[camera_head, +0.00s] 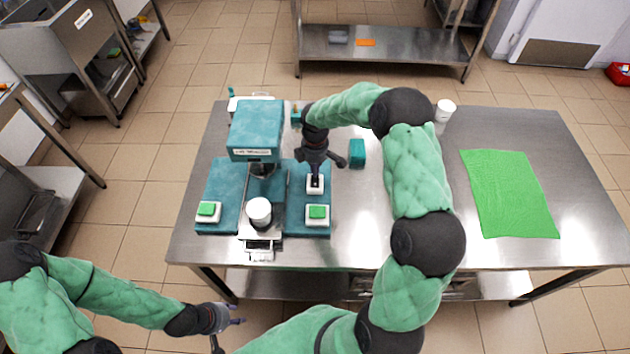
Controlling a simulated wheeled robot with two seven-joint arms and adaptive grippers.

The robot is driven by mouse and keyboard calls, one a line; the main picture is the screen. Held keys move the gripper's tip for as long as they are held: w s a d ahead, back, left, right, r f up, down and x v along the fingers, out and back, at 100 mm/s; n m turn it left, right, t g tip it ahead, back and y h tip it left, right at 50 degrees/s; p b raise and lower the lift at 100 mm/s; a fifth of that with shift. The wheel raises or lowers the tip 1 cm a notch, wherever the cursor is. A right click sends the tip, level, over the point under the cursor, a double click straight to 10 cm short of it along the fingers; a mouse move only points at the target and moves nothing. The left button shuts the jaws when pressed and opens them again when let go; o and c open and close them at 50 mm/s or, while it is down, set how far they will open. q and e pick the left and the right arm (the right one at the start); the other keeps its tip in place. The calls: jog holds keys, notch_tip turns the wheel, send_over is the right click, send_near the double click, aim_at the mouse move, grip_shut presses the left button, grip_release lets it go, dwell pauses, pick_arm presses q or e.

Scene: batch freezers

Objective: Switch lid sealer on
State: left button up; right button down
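The lid sealer (256,131) is a teal machine on the steel table, with a white cup (259,212) standing at its front middle. On its right side is a small white switch box (315,189) with a dark middle part. Two green buttons on white boxes sit at its front, a left button (208,209) and a right button (318,212). My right gripper (321,163) is over the switch box, fingers apart; it partly covers the box, and I cannot tell whether it touches. My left gripper (229,332) is open and empty, low in front of the table.
A teal block (357,153) lies right of my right gripper. A white tub (445,110) stands at the table's back, behind my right arm. A green cloth (508,194) lies flat on the right. Bare steel surrounds the cloth. Other steel tables stand at the left and back.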

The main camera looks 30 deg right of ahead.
jog(key=shift+f+b, duration=0.6)
jog(key=shift+f, duration=0.45)
dwell(0.5)
jog(key=shift+r+p, duration=2.5)
jog(key=shift+r, duration=1.1)
jog(key=shift+f, duration=0.1)
